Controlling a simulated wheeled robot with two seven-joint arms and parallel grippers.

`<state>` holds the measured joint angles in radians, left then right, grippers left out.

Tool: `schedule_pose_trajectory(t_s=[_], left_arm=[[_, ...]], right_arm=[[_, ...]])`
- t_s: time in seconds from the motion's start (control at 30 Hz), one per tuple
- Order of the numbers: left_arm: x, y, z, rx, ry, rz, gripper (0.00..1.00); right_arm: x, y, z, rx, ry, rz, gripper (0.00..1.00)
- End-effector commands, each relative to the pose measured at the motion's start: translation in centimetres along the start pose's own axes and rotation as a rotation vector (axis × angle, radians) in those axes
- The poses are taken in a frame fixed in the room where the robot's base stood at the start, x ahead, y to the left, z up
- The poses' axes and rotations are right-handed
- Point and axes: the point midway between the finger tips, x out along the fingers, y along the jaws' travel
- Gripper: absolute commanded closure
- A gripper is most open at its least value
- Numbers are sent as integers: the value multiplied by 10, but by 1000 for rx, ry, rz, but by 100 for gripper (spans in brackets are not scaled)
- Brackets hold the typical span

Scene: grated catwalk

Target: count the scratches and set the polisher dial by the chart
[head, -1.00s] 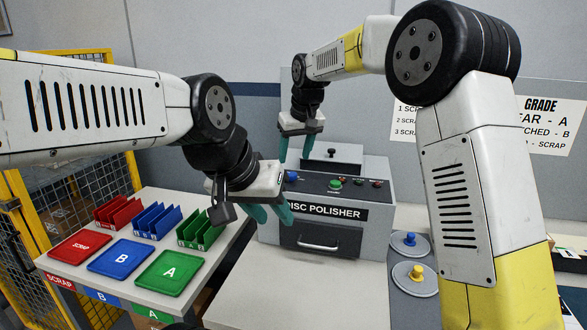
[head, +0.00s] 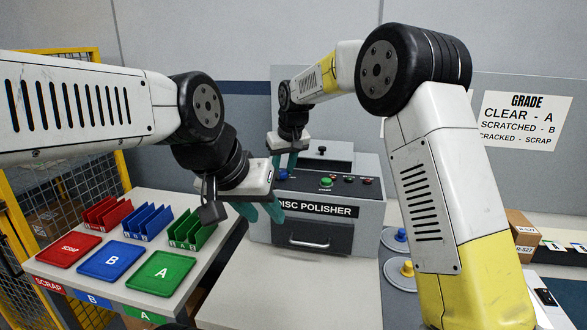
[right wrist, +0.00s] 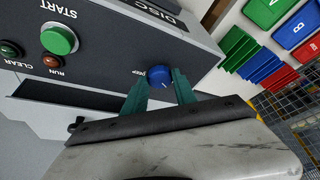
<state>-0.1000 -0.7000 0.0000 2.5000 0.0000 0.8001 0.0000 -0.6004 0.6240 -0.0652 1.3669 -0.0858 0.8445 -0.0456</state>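The grey disc polisher (head: 340,232) stands on the bench, with a green START button (head: 326,182) on its sloped panel. Its blue dial (right wrist: 160,77) has a white pointer mark; the lettering beside it is too small to read surely. My right gripper (right wrist: 160,85) is open, with teal fingers on either side of the dial; firm contact does not show. In the head view its fingers (head: 286,161) partly hide the dial. My left gripper (head: 262,211) appears open and empty in front of the polisher's left side. The scratch chart (head: 387,130) is almost wholly hidden behind my right arm.
A grade sign (head: 527,120) hangs at right. Two grey discs with blue (head: 401,234) and yellow (head: 407,268) knobs lie right of the polisher. Red, blue and green trays (head: 162,272) and racks stand on the left table. The bench front (head: 290,290) is clear.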

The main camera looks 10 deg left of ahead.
Motion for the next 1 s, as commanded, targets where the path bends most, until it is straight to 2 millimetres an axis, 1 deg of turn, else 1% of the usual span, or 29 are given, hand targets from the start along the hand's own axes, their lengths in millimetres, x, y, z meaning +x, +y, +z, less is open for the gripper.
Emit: schedule_pose_trajectory(t_s=[0.03,0.07,0.27,0.47,1.0], left_arm=[[0,0,0,0,0,0,64],[0,0,0,0,0,0,64],[0,0,0,0,0,0,64],[0,0,0,0,0,0,64],[0,0,0,0,0,0,64]], right_arm=[[0,0,0,0,0,0,96],[0,0,0,0,0,0,100],[0,0,0,8,0,4,100],[0,-1,0,69,0,30,100],[0,-5,-1,439,1,185,100]])
